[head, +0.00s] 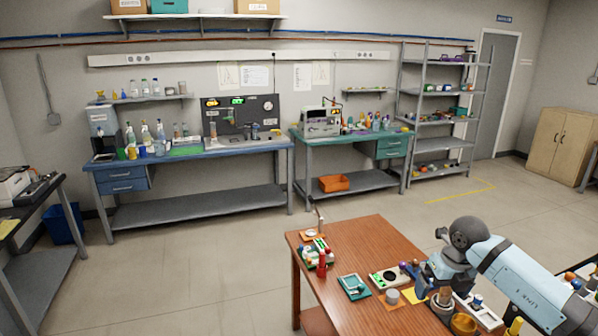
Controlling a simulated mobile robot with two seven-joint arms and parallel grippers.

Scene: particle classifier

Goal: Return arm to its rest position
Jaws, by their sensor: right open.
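My right arm comes in from the lower right, with its pale blue link slanting up to a dark joint and then bending down. My right gripper (443,297) points down over the right part of the brown wooden table (375,238), among small items. It is open, and I see nothing held in it. Its fingertips are small and partly hidden among the items, so I cannot tell whether they touch anything. My left gripper is not in view.
A blue-topped workbench (190,157) and metal shelves (440,120) stand behind. The floor between is clear.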

